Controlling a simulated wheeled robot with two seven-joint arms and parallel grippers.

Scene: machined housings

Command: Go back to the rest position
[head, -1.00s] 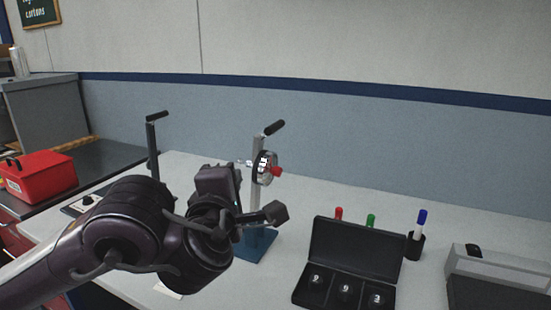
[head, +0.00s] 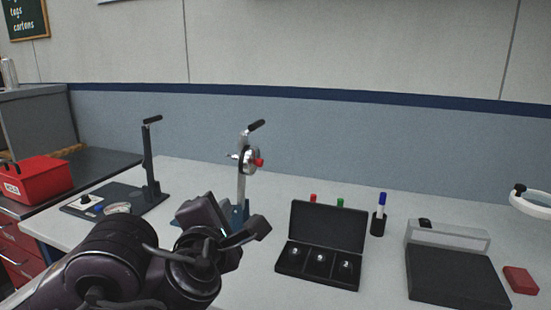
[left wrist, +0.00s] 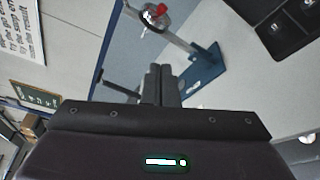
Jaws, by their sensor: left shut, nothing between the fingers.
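My left gripper (head: 250,236) is low in the middle of the head view, in front of the blue base of a stand, and holds nothing. In the left wrist view its fingers (left wrist: 160,82) are together. The stand (head: 242,185) is upright, with a round metal housing (head: 249,160), a red knob and a black-handled lever. It also shows in the left wrist view (left wrist: 190,52), where the fingers are apart from it. My right gripper is not in view.
An open black case (head: 318,279) with several round pieces stands right of my gripper. A second lever stand (head: 150,165) and a red toolbox (head: 38,180) are left.

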